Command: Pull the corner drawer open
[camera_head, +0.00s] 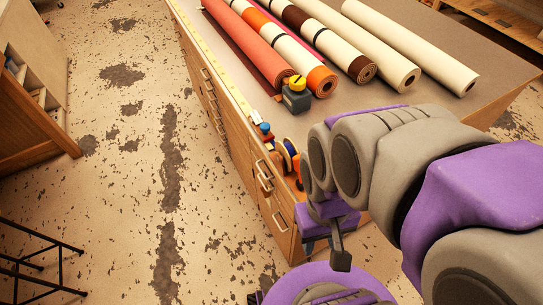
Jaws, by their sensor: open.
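The wooden workbench (420,105) has a column of drawers down its left side. The corner drawer (281,228) is at the near end of that side, with a metal handle (279,221) on its front. It looks shut. Another handle (263,174) sits a little above and farther along. My gripper (340,256) hangs below my arm, to the right of the corner drawer and apart from its handle. It is open and appears empty; only one finger shows clearly.
A small dark box with a yellow top (296,92) stands near the left edge, with colourful spools (290,155) nearer the corner. Floor left of the bench is free; a black metal frame (35,260) stands lower left.

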